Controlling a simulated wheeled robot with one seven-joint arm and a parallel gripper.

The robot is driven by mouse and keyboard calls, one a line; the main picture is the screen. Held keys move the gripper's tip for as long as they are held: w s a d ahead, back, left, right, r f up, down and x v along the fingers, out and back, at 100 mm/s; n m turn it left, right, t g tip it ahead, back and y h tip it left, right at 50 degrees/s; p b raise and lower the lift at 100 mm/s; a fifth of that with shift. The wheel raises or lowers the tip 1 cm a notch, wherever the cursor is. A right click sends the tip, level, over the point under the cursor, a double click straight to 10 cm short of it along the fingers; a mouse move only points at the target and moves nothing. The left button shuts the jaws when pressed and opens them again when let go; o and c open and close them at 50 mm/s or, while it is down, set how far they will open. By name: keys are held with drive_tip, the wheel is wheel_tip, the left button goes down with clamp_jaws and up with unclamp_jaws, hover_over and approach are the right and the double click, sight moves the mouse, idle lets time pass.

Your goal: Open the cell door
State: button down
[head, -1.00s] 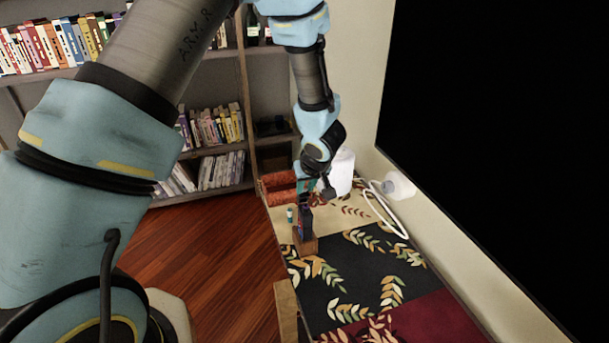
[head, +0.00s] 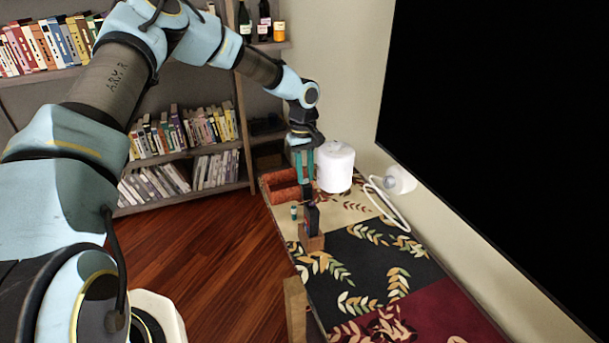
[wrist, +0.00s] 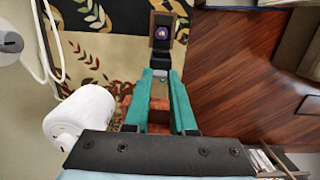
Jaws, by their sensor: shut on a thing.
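A small dark device (head: 313,219) stands upright on a brown wooden block on the patterned table. In the wrist view it lies near the top centre, with a round purple face (wrist: 162,32) in a brown surround. A black piece (wrist: 160,70), which looks like the device's cell door, projects from it towards my fingers. My gripper (head: 305,180) has teal fingers pointing down, above and just behind the device. In the wrist view its fingertips (wrist: 160,76) converge on the black piece and are shut on it. The door's angle and hinge are too small to tell.
A small teal-and-dark cylinder (head: 293,212) stands left of the device. Orange-red rolls (head: 285,190) lie behind, and a white cylinder (head: 335,168) stands close right of my gripper. A white looped cable or bar (head: 388,210) lies by the wall. The front of the table is clear.

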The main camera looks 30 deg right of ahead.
drive_tip(key=shift+w+f+g, duration=0.2)
drive_tip(key=shift+g, duration=0.2)
drive_tip(key=c, duration=0.7)
unclamp_jaws()
drive_tip(key=shift+w, duration=0.1)
drive_tip(key=r+b, duration=0.1)
drive_tip(key=r, duration=0.2)
drive_tip(key=w+r+b, duration=0.1)
drive_tip(key=r, duration=0.3)
drive_tip(key=w+r+b, duration=0.1)
drive_tip(key=r, duration=0.2)
drive_tip(key=shift+d+r+b, duration=0.15)
drive_tip(key=shift+r+b, duration=0.15)
drive_tip(key=shift+r, duration=0.05)
